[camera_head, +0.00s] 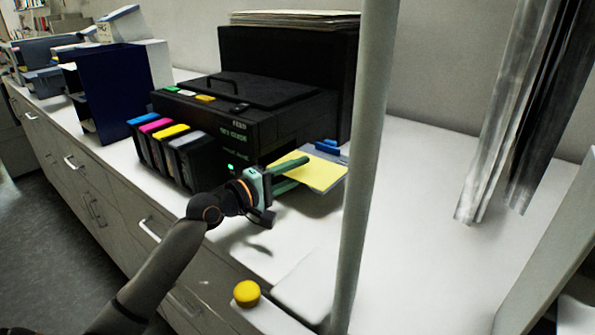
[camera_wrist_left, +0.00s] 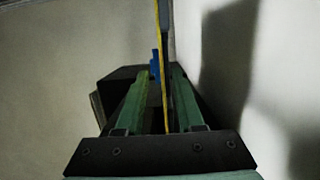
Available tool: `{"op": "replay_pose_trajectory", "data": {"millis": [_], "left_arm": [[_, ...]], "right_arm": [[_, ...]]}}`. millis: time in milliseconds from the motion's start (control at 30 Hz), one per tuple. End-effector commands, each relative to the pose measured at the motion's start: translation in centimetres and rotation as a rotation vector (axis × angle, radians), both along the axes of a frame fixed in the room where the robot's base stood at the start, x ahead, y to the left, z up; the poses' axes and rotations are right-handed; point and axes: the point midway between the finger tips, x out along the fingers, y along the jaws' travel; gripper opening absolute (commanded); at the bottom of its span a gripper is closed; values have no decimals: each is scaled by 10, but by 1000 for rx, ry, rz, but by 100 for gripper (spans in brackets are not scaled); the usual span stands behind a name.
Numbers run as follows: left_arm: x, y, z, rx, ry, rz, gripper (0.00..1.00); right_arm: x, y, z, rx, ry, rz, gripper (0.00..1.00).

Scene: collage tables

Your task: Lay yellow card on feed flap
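The yellow card (camera_head: 322,174) lies flat on, or just over, the grey-blue feed flap (camera_head: 331,195) at the front right of the black printer (camera_head: 270,125). My left gripper (camera_head: 298,174) has one green finger above the card and the other below, its tip hidden. In the left wrist view the card (camera_wrist_left: 158,30) shows edge-on between the fingers (camera_wrist_left: 162,80), with the flap (camera_wrist_left: 168,25) close against its right side. The fingers stand apart with gaps beside the card. Whether card and flap touch all along is unclear. My right gripper is not in view.
Several ink cartridges (camera_head: 172,145) stand at the printer's front. A small blue part (camera_head: 331,148) sits behind the card. A pale upright pole (camera_head: 366,150) crosses the view. A yellow ball-like object (camera_head: 246,293) is near the counter's front edge. White counter (camera_head: 430,200) right of the printer is clear.

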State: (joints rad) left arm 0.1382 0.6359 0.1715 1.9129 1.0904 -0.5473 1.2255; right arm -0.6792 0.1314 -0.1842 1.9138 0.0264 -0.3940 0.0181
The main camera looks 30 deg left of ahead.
Motion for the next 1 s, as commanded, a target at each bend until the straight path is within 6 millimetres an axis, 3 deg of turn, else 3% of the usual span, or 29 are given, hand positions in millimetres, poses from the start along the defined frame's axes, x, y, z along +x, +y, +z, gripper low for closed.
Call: {"op": "replay_pose_trajectory", "data": {"millis": [367, 1000], "left_arm": [[-7, 3, -2, 1, 2, 1, 37], [-102, 29, -3, 0, 2, 1, 37]], "right_arm": [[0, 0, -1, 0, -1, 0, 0], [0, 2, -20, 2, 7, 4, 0]]}}
